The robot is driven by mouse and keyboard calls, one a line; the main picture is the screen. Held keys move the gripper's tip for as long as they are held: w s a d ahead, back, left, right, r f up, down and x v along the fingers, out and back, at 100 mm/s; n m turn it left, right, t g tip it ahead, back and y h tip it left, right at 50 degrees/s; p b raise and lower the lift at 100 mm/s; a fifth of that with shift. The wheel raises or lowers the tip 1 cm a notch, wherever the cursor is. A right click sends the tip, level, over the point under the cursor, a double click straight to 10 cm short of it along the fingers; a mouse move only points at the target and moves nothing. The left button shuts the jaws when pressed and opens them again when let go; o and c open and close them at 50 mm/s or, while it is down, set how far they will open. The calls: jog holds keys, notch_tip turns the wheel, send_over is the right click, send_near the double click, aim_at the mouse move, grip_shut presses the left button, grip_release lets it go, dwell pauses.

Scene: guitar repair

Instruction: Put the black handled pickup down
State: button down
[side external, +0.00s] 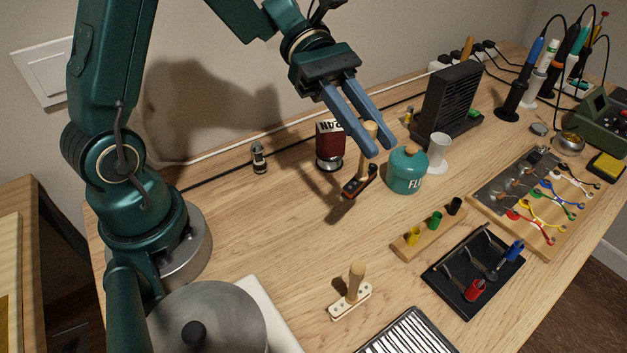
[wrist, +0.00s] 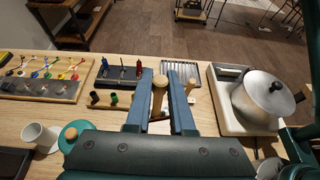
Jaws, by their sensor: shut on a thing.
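The black handled pickup, a dark bar (side external: 358,184) with a pale wooden handle (side external: 371,131), hangs from my gripper (side external: 381,149). The two blue fingers are shut on its handle, and the bar appears to be a little above the table, with a shadow below it to the left. In the wrist view the handle (wrist: 158,94) stands between the fingers, and most of the bar is hidden. A cream handled pickup (side external: 350,302) stands upright on the table at the front, apart from my gripper.
A green bottle (side external: 407,172) stands close right of the held pickup, with a white cup (side external: 439,150) behind. A dark red can (side external: 330,146) stands close behind-left. A wooden peg block (side external: 428,234) and black tray (side external: 473,270) lie front right.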

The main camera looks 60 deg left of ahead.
jog(key=w+a+f+n+t, duration=0.1)
jog(key=w+a+n+t, duration=0.15)
jog(key=w, duration=0.25)
jog(key=shift+m+g, duration=0.35)
jog(key=shift+m, duration=0.1)
jog(key=shift+s+a+f, duration=0.15)
jog(key=shift+f, duration=2.25)
jog(key=shift+s+a+f, duration=0.1)
jog(key=shift+a+f, duration=0.05)
jog(key=shift+f, duration=2.2)
jog(key=c, duration=0.8)
grip_release()
jog(key=shift+f, duration=0.1)
